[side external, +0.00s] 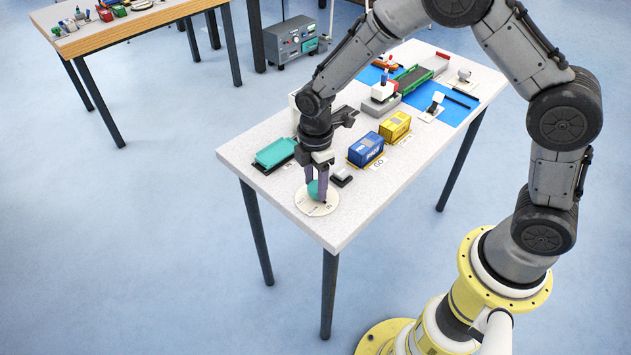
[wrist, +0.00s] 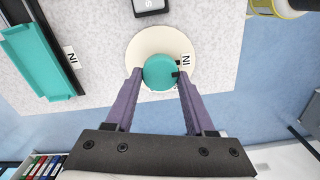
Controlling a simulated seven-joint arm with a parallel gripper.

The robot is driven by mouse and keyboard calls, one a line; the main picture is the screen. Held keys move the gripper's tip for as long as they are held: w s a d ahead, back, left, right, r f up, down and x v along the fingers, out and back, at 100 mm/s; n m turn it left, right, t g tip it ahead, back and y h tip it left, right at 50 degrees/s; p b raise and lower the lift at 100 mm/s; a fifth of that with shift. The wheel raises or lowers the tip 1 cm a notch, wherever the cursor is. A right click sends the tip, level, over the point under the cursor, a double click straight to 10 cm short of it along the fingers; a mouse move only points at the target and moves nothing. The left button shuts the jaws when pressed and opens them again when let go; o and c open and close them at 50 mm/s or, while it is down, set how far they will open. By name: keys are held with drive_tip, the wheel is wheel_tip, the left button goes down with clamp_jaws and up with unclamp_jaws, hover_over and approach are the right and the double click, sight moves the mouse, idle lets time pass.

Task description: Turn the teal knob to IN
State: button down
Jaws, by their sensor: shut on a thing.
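The teal knob (side external: 314,190) sits on a round cream dial plate (side external: 303,201) near the table's front corner. My gripper (side external: 317,192) points down, its purple fingers shut on the knob. In the wrist view the teal knob (wrist: 160,72) lies between the two fingertips of my gripper (wrist: 160,76), one on each side. A small black mark shows at the knob's right edge, close to the IN label (wrist: 186,59) on the cream plate (wrist: 150,40). Whether it lines up exactly with IN I cannot tell.
A teal container (side external: 275,152) on a dark base stands behind the knob. A small grey-black block (side external: 341,177) is beside the dial. A blue container (side external: 366,149) and a yellow container (side external: 395,127) stand farther back.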

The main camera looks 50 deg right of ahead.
drive_tip(key=shift+c, duration=1.3)
unclamp_jaws()
wheel_tip(320, 180, up, 14)
drive_tip(key=shift+d, duration=0.1)
wheel_tip(320, 180, up, 7)
drive_tip(key=t, duration=0.2)
hover_over(316, 186)
drive_tip(key=s+d, duration=0.1)
drive_tip(key=d, duration=0.1)
drive_tip(key=s+d+r+m+t, duration=0.2)
drive_tip(key=s+d+r+m, duration=0.3)
drive_tip(key=s, duration=0.4)
drive_tip(key=s+d+f+m+t, duration=0.1)
drive_tip(key=s+f+m, duration=0.1)
drive_tip(key=s+m, duration=0.8)
drive_tip(key=s, duration=0.3)
drive_tip(key=shift+s+d+f+t, duration=0.15)
drive_tip(key=shift+s+f+t, duration=0.15)
drive_tip(key=shift+s+f, duration=0.05)
